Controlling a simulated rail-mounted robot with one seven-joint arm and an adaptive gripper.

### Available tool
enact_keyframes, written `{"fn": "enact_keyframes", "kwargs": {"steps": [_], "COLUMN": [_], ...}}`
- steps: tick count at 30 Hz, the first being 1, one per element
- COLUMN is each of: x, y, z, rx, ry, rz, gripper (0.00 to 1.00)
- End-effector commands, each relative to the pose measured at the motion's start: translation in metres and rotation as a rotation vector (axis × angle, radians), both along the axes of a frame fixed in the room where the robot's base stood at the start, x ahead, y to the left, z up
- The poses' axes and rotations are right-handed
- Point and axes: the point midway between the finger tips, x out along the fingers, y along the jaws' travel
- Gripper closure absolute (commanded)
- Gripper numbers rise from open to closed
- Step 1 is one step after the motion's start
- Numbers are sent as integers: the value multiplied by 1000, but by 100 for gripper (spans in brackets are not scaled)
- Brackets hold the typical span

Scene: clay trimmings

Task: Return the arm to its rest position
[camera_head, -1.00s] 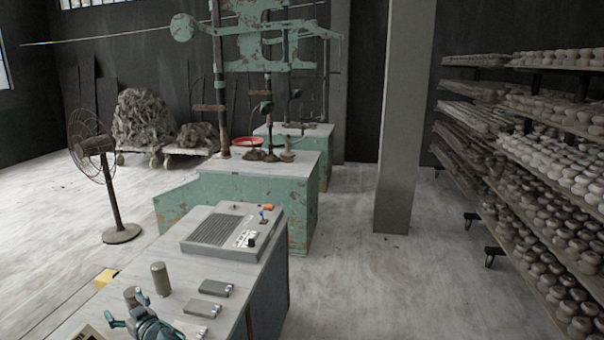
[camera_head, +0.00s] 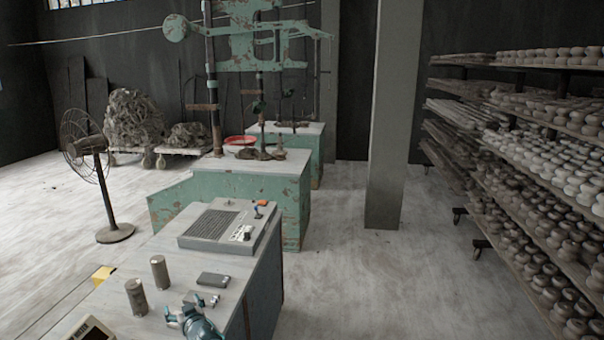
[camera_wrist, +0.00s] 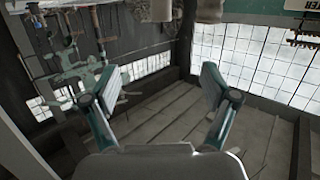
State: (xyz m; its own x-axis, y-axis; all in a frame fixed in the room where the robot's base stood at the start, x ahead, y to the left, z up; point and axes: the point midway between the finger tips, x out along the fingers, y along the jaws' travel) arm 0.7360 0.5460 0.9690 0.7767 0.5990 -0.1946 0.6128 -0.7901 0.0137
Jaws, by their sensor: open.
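My gripper (camera_head: 186,312) shows at the bottom of the head view, over the near end of the bench top (camera_head: 150,248). In the wrist view my gripper (camera_wrist: 160,92) has its two fingers spread wide apart with nothing between them. Most of my arm is outside the head view.
On the bench stand two grey cylinders (camera_head: 160,272), small grey boxes (camera_head: 213,279) and a grey control unit (camera_head: 222,226). A fan (camera_head: 98,180) stands left. A pillar (camera_head: 392,120) and loaded shelves (camera_head: 540,170) stand right. The floor between bench and shelves is clear.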

Motion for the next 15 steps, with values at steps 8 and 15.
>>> {"fn": "enact_keyframes", "kwargs": {"steps": [8, 15], "x": [30, 2], "y": [-178, -330], "z": [-65, -125], "rx": [-169, -316], "ry": [204, 472], "rz": [-305, -512], "gripper": [15, 15]}}
